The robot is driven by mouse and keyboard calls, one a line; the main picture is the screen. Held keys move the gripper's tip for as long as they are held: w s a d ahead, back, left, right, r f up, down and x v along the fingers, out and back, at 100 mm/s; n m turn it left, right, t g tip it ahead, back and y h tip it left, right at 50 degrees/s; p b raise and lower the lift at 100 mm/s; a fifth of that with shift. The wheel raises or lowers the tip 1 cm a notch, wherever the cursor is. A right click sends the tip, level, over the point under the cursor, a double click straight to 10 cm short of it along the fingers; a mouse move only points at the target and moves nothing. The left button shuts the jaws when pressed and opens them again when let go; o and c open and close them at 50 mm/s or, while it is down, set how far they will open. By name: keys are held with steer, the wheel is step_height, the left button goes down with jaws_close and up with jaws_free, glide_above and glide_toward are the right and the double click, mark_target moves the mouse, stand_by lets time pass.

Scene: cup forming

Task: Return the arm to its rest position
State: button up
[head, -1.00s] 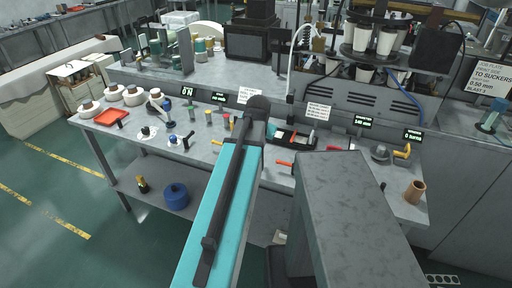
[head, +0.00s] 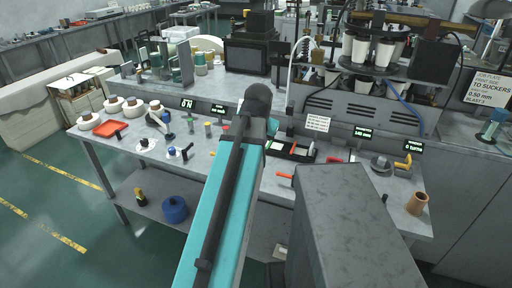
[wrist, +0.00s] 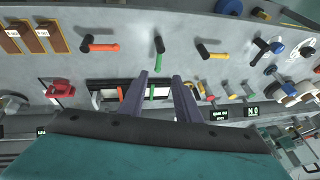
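In the wrist view my gripper (wrist: 160,76) shows as two dark fingers standing apart with nothing held between them. A green-handled tool (wrist: 152,93) lies on the bench behind the gap. In the head view my turquoise arm link rises from the bottom centre over the bench, and my gripper is hidden behind it. The grey bench (head: 225,165) carries a dark tray (head: 290,149) just right of my arm. I cannot tell how far the fingers are above the bench.
White rolls (head: 134,106) and an orange tray (head: 110,127) sit at the left. A machine with paper cups (head: 361,48) stands behind. A brown cylinder (head: 417,204) stands near the right edge.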

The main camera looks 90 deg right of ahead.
steer(key=shift+a+r, duration=0.15)
steer(key=shift+r, duration=0.15)
steer(key=shift+w, duration=0.15)
stand_by(0.3)
